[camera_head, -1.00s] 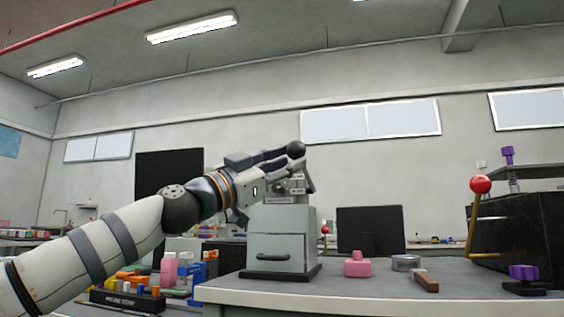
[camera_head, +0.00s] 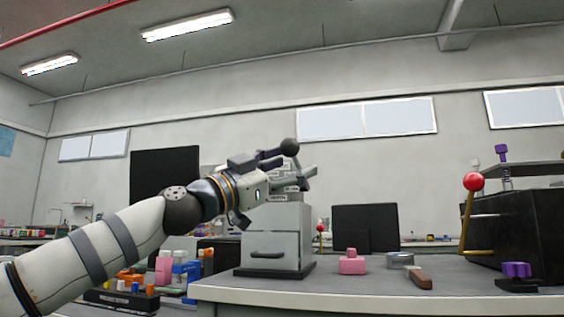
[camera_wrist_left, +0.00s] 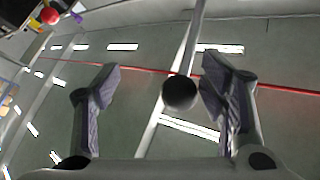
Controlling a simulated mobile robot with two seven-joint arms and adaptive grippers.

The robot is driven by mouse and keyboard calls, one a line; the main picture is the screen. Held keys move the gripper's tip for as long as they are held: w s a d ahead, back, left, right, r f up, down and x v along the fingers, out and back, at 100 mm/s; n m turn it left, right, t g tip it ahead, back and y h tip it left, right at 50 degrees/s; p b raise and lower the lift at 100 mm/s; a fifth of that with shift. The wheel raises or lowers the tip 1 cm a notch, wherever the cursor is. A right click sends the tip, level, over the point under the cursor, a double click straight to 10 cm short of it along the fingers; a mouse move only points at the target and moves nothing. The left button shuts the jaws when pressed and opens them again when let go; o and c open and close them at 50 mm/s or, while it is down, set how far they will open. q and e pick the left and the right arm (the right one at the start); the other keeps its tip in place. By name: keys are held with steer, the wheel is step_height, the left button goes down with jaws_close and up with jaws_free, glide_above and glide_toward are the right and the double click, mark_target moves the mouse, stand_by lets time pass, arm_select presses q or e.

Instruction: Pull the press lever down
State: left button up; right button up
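The press lever ends in a black ball knob (camera_head: 289,147), raised above the grey press fixture (camera_head: 275,235) with its drawer handle. The lever's arm runs down to the right of the knob and is partly covered by my gripper. My left gripper (camera_head: 296,163) is at the knob, its fingers spread. In the left wrist view the knob (camera_wrist_left: 180,93) shows between the open fingers (camera_wrist_left: 160,80), closer to the right one. I cannot tell whether a finger touches it. My right gripper is not in view.
A red-knobbed lever (camera_head: 473,182) stands by a black box (camera_head: 515,230) at the right. A pink block (camera_head: 352,262), a grey round tin (camera_head: 400,260), a brown-handled tool (camera_head: 419,278) and a purple-topped part (camera_head: 516,271) lie on the table (camera_head: 330,289).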

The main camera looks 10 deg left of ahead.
arm_select(q)
steer(key=shift+d+f, duration=0.25)
steer(key=shift+d, duration=0.1)
steer(key=s+a+f+b, duration=0.5)
steer(key=a+f+b, duration=0.2)
steer(key=a+f, duration=0.1)
steer(key=shift+s+a+f+b, duration=0.15)
steer(key=shift+a+f+b, duration=0.15)
steer(key=shift+f, duration=0.45)
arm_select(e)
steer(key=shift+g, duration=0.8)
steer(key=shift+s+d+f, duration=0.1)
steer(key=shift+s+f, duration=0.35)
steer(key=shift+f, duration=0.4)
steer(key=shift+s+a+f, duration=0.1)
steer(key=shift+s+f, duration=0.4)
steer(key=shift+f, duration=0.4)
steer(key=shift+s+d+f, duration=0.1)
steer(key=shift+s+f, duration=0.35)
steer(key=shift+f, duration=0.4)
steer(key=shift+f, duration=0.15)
arm_select(q)
steer(key=v, duration=1.2)
